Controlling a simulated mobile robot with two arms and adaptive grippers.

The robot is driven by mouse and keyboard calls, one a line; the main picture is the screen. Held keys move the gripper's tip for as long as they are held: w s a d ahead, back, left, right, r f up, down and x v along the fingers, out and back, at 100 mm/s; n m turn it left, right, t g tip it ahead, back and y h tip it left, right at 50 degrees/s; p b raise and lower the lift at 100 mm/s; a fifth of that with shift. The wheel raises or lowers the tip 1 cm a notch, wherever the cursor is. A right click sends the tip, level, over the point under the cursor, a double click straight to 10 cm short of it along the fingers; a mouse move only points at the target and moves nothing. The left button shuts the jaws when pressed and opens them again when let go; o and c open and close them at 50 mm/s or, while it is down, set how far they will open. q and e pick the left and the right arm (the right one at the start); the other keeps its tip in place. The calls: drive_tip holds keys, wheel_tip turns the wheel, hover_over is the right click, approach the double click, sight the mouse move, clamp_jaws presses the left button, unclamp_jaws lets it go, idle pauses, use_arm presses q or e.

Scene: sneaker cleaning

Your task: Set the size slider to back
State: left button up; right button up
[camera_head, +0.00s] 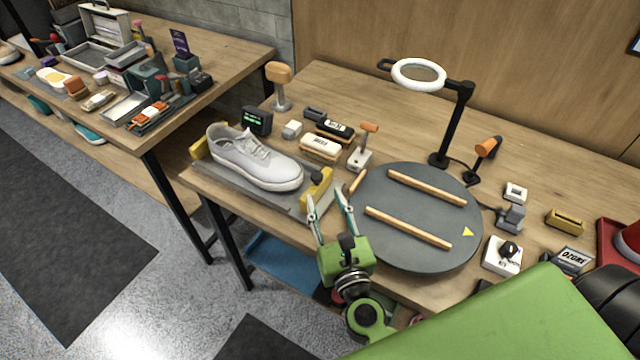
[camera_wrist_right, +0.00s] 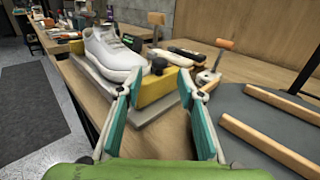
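The white sneaker (camera_head: 255,158) lies on a grey holder (camera_head: 228,177) between two yellow blocks. The near yellow block (camera_head: 317,192) stands by the toe and carries a black knob (camera_head: 317,176); this looks like the size slider, though no label is readable. In the right wrist view the yellow block (camera_wrist_right: 157,92) and black knob (camera_wrist_right: 159,65) show just beyond my fingers. My right gripper (camera_head: 330,200) is open and empty, its fingers spread just in front of that block, at the table's front edge. Contact is not clear. My left gripper is not in view.
A grey turntable (camera_head: 400,252) with two wooden bars is right of my gripper. An orange-handled lever (camera_head: 362,150), brushes (camera_head: 320,148) and a ring lamp (camera_head: 418,75) stand behind. A white dial box (camera_head: 502,256) is at right. A blue tray (camera_head: 278,268) lies below.

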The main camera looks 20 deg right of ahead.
drive_tip(key=shift+s+a, duration=0.15)
drive_tip(key=shift+s, duration=0.8)
drive_tip(key=shift+s+a, duration=0.1)
drive_tip(key=shift+s, duration=0.8)
